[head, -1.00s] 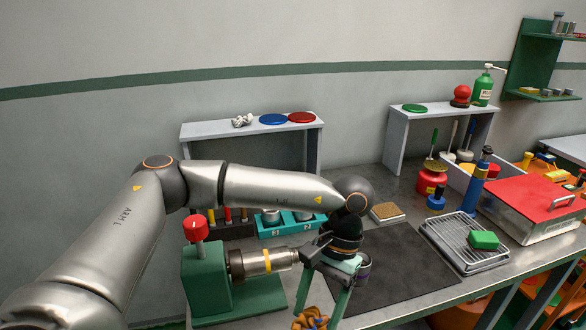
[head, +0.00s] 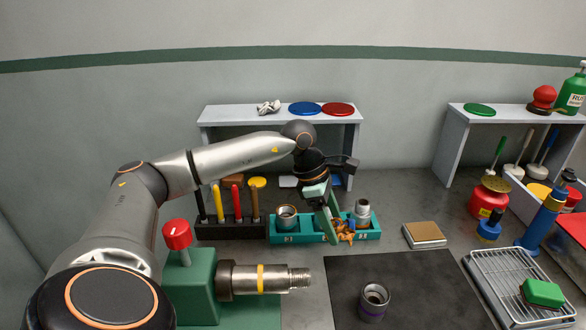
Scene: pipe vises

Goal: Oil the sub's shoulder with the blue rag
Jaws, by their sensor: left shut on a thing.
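The sub (head: 255,279) is a steel cylinder with a yellow band, held level in the green vise (head: 188,282). Its threaded end points right, and its shoulder is bare. My left gripper (head: 338,233) points down over the teal tray, behind and right of the sub. It is shut on a crumpled orange-brown rag (head: 345,237) with bluish patches. I see no plainly blue rag; a small blue thing (head: 337,182) behind the gripper is mostly hidden. My right gripper is out of view.
The teal tray (head: 300,238) holds metal fittings. A collar with a purple band (head: 373,303) stands on the dark mat (head: 425,285). A black tool rack (head: 230,230) stands left of the tray. A wire rack (head: 500,285) with a green block is at right.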

